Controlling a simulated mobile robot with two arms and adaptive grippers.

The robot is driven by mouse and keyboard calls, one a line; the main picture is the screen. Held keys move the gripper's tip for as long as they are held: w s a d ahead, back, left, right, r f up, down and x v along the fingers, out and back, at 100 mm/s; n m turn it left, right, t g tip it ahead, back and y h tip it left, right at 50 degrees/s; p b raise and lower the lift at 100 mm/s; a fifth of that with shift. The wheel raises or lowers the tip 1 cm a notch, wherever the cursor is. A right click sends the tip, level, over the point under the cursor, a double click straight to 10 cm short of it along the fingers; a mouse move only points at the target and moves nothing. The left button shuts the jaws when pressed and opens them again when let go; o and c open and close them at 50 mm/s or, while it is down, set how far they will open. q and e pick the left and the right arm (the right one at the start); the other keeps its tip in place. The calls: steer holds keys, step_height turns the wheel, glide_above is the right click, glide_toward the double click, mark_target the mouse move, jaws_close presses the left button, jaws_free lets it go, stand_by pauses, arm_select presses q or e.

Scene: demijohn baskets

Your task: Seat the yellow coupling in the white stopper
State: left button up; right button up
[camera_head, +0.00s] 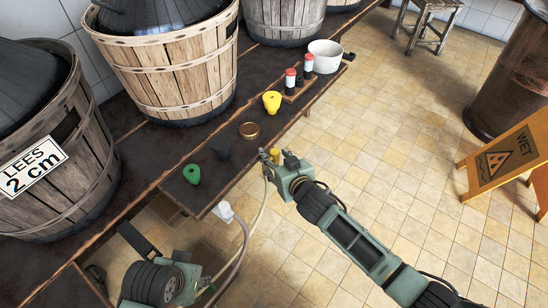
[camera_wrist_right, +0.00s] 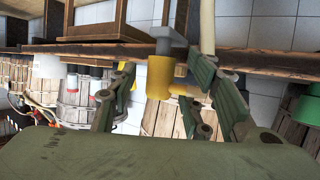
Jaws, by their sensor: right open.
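The yellow coupling (camera_wrist_right: 160,76) is a short yellow cylinder with a grey stem, between the finger pairs of my right gripper in the right wrist view, which looks upside down. My right gripper (camera_head: 271,158) is open at the table's front edge, with yellow showing beside its fingers. I cannot tell whether a finger touches the coupling. A white cup-like piece (camera_head: 225,212), perhaps the white stopper, is at the table edge, left of and nearer than my right gripper. A pale hose runs beside it. My left arm shows at the bottom left; its fingers are not clear.
The dark table (camera_head: 222,150) holds a green bung (camera_head: 192,174), a brass ring (camera_head: 249,130), a yellow bung (camera_head: 271,102), red-capped bottles (camera_head: 290,80) and a white pot (camera_head: 324,56). Wooden baskets (camera_head: 175,70) stand behind. A wet-floor sign (camera_head: 500,160) is right; the tiled floor between is clear.

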steer(key=c, duration=1.1)
steer(key=shift+r, duration=0.1)
